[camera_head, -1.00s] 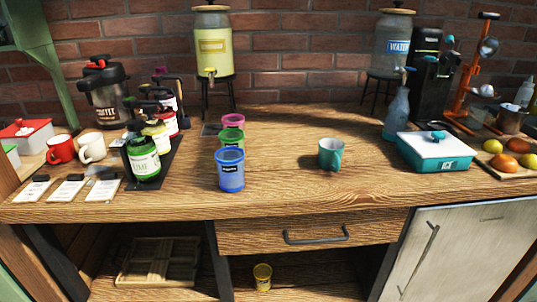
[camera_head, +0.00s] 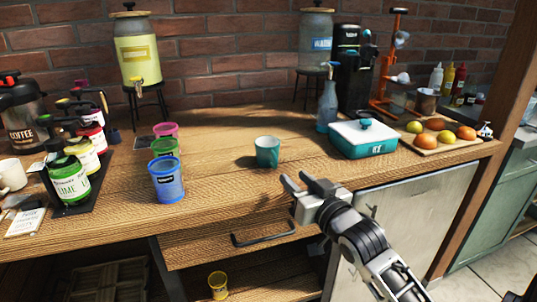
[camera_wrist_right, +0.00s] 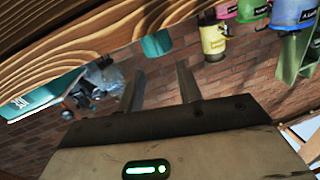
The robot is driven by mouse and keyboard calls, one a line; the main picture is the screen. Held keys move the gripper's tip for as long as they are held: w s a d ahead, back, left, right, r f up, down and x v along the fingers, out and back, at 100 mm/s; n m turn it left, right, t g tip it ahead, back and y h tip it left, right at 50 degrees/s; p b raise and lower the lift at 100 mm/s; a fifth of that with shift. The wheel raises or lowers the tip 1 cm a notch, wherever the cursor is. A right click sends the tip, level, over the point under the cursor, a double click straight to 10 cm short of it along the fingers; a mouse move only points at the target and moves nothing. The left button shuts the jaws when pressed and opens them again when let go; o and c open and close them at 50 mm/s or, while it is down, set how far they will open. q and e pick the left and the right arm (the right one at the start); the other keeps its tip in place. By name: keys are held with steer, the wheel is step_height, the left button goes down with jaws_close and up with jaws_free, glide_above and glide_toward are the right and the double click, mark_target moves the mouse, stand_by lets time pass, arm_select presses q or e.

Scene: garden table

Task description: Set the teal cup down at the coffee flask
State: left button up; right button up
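The teal cup (camera_head: 267,152) stands upright on the wooden table, right of the stacked-looking row of colored tubs. It also shows in the right wrist view (camera_wrist_right: 157,44), partly cut by the table edge. The coffee flask (camera_head: 22,115) is at the far left, dark with a black lid and the word COFFEE, partly cut by the picture edge. My right gripper (camera_head: 306,181) is at the table's front edge, right of and nearer than the cup, apart from it. Its two fingers (camera_wrist_right: 160,85) are spread with nothing between them. My left gripper is not in view.
Blue, green and pink tubs (camera_head: 167,180) stand left of the cup. Syrup bottles (camera_head: 68,178) on a black rack stand before the flask. The table around the cup is clear.

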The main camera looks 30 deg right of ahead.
glide_toward(270, 156)
steer(key=w, duration=0.4)
steer(key=shift+w+d+r, duration=0.2)
steer(key=shift+w+r, duration=0.1)
steer(key=shift+r, duration=0.05)
jaws_close()
